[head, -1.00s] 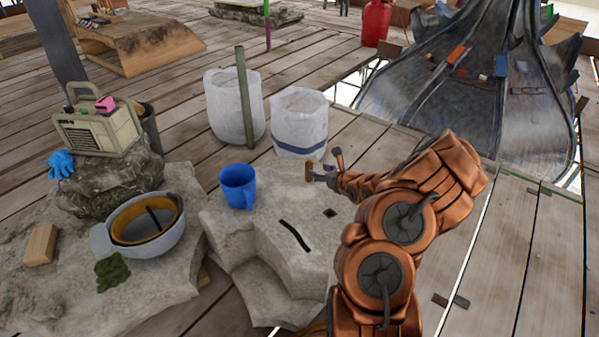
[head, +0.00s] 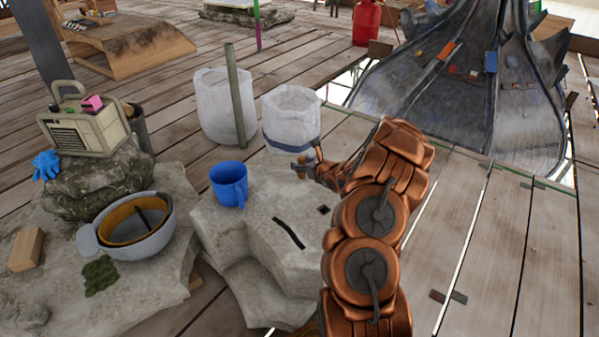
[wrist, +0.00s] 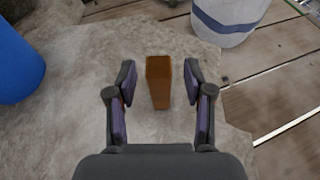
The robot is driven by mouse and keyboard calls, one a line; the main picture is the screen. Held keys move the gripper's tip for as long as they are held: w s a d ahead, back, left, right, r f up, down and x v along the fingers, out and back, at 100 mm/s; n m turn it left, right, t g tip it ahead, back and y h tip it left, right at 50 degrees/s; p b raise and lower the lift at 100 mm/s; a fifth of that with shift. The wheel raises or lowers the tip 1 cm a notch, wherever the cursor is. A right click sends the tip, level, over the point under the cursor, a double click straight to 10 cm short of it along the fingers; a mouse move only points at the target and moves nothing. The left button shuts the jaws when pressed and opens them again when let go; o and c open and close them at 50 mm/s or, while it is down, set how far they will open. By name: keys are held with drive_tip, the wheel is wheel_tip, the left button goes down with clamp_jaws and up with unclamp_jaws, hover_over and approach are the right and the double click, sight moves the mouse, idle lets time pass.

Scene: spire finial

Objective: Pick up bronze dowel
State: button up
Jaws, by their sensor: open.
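The bronze dowel (wrist: 158,83) is a brown, square-sided peg standing on the pale stone in the wrist view. My gripper (wrist: 159,88) is open, with one finger on each side of the dowel. Gaps show between the dowel and both fingers, so neither seems to touch it. In the head view the dowel (head: 302,166) is small at the far edge of the stone block, with my gripper (head: 307,162) around it and partly hidden by my arm.
A blue mug (head: 229,184) stands left of the dowel on the pale stone block (head: 262,232). White sacks (head: 291,118) stand just behind it. A grey bowl (head: 140,230) and a radio (head: 84,127) are farther left. Plank floor lies to the right.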

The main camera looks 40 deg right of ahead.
drive_tip(key=shift+c, duration=0.2)
clamp_jaws()
idle(0.3)
